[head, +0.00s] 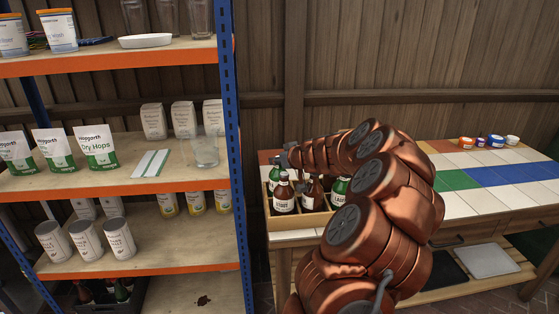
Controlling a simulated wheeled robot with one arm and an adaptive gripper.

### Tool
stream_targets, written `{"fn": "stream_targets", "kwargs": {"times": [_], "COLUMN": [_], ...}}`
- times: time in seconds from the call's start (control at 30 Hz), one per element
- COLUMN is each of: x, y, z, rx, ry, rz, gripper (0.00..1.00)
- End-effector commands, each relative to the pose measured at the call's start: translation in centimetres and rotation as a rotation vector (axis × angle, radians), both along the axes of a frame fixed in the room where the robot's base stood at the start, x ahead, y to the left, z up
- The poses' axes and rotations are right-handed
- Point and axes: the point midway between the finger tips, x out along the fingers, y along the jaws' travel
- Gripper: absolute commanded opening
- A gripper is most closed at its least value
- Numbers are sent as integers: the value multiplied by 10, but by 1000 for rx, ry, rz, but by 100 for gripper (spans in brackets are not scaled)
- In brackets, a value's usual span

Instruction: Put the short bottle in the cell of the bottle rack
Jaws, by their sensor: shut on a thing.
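The wooden bottle rack (302,224) stands at the left end of the tiled table. Several brown and green bottles with white labels show in and at it. My gripper (284,167) is at the rack's left side, reached over from the right. It is shut at the top of a brown bottle (284,196), which seems to be the short bottle. This bottle is upright at the rack's front left; whether its base rests in a cell is hidden behind the front wall. Another brown bottle (312,194) and a green bottle (338,192) stand to its right. My arm hides the rack's right part.
An orange-and-blue shelf unit (240,150) with bags, cans and glasses stands close left of the rack. Small coloured tubs (482,141) sit at the table's back right. The tiled tabletop (500,178) right of my arm is mostly clear. A wooden wall is behind.

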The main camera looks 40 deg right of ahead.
Motion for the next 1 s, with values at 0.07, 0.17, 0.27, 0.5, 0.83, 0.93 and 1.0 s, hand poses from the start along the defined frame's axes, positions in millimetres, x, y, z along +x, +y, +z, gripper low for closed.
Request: {"fn": "stream_targets", "kwargs": {"times": [0.07,0.17,0.27,0.5,0.83,0.93,1.0], "x": [0,0,0,0,0,-2,-8], "y": [0,-1,-1,-1,-1,0,1], "z": [1,-1,-3,-2,-1,2,4], "rx": [-1,-1,-1,0,0,0,-1], "ry": [-1,-1,-1,0,0,0,-1], "rz": [-1,-1,-1,-1,-1,-1,-2], "gripper": [0,0,31,55,55,55,55]}}
